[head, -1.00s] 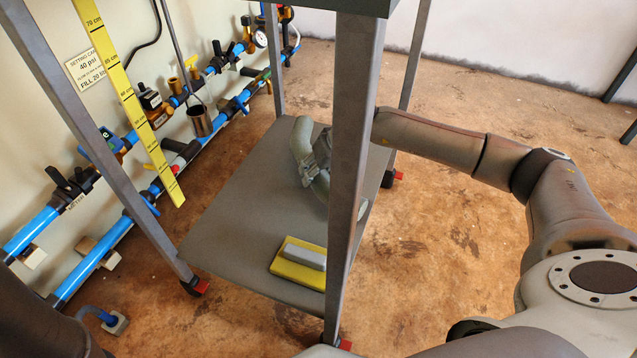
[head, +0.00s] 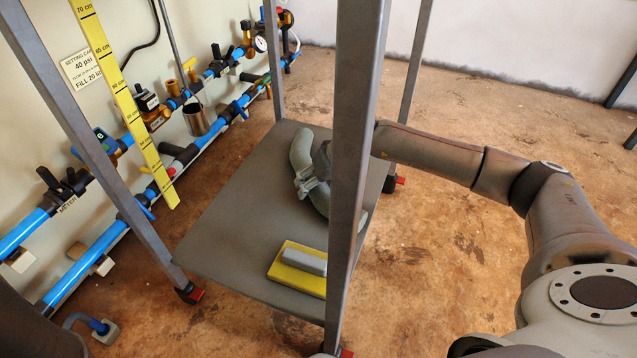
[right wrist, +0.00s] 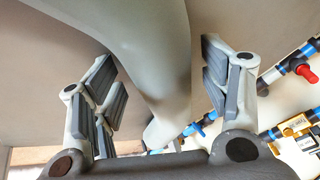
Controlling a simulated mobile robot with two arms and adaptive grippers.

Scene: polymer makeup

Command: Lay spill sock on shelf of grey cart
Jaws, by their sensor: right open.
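The spill sock (head: 300,150) is a grey-green, curved, sausage-like roll on the lower shelf (head: 235,235) of the grey cart. My right gripper (head: 311,184) is down at the sock's middle, behind the near cart post, which hides part of it. In the right wrist view the sock (right wrist: 150,55) runs between the spread fingers of my right gripper (right wrist: 165,85), with gaps on both sides. The right gripper is open. My left gripper is not in view.
A yellow and grey block (head: 300,262) lies near the shelf's front edge. A near cart post (head: 352,150) stands beside my right arm. Blue pipes (head: 95,265) with valves and a yellow ruler (head: 125,105) are along the left wall. The floor to the right is open.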

